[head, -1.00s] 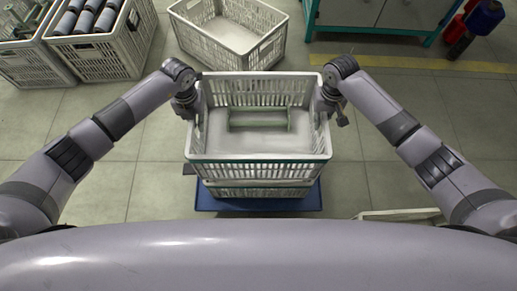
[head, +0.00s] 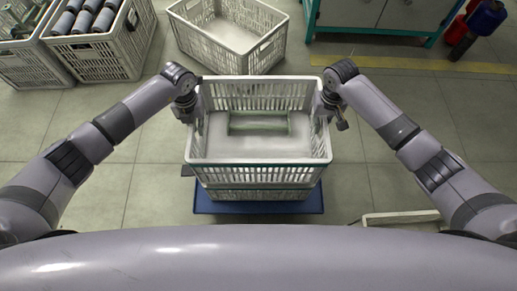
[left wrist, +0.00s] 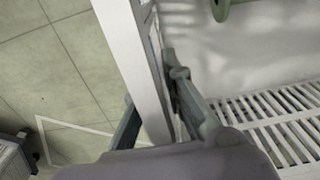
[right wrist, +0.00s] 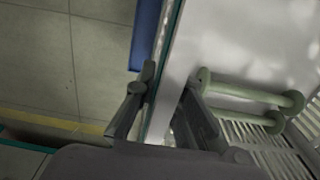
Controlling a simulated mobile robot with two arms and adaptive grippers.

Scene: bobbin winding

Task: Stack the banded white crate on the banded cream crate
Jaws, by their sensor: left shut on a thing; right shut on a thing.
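The banded white crate (head: 258,164) has a teal band along its near rim. Pale green bobbins (right wrist: 250,95) lie inside it, near its middle. My left gripper (head: 192,116) is shut on its left wall; the wall (left wrist: 135,60) runs between the fingers in the left wrist view. My right gripper (head: 329,108) is shut on its right wall, also seen between the fingers in the right wrist view. Below is a second crate (head: 258,194), mostly hidden, so its colour and band are unclear. I cannot tell whether the two crates touch.
The lower crate stands on a blue base (head: 260,209). An empty cream crate (head: 238,62) stands behind on the floor. Crates with dark rolls (head: 100,70) are at the back left. A teal-framed cabinet (head: 375,25) is at the back right. A pale rim (head: 400,217) shows at the lower right.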

